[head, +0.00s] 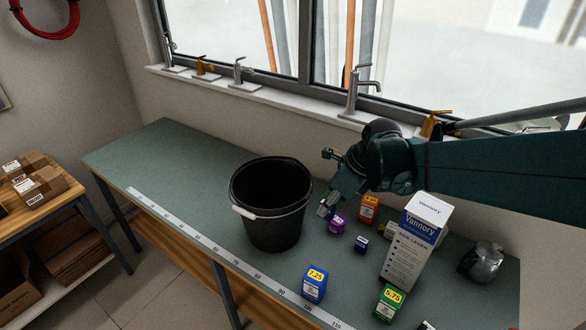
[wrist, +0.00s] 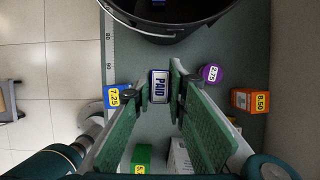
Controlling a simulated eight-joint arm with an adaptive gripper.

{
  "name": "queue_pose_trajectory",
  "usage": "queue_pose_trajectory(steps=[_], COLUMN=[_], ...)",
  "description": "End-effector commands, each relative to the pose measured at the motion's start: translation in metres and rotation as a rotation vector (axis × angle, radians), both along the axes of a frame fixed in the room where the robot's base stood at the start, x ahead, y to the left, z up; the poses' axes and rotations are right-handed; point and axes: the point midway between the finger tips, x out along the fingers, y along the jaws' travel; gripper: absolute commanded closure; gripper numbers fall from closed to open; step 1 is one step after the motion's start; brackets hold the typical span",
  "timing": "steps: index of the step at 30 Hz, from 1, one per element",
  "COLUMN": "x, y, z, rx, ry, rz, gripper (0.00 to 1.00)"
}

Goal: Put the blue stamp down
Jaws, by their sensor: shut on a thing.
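My gripper (head: 326,207) is shut on the blue stamp, a small dark block with a blue-edged white label reading "PAID". In the wrist view the stamp (wrist: 160,86) sits between the two green fingers (wrist: 161,88). In the head view the stamp (head: 325,211) shows small at the fingertips, close to the right side of the black bucket, and seems to be above the green table top (head: 170,160).
The black bucket (head: 272,228) stands left of my gripper. A purple item (head: 337,223), an orange box (head: 368,207) and a small dark blue item (head: 361,243) are close by. A tall white-and-blue box (head: 411,245), a blue box (head: 315,284) and a green box (head: 389,302) stand nearer the front. The table's left end is clear.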

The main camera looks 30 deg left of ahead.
Motion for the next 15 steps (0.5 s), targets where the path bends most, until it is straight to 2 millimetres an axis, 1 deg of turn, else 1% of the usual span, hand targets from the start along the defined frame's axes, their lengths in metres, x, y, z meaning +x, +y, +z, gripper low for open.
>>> queue_pose_trajectory(steps=[1, 6, 15], x=[-0.001, 0.000, 0.000], y=[0.000, 0.000, 0.000], z=[0.011, 0.034, 0.066], rx=[0.000, 0.000, 0.000], ry=[0.000, 0.000, 0.000], rz=[0.000, 0.000, 0.000], gripper=[0.97, 0.97, 0.97])
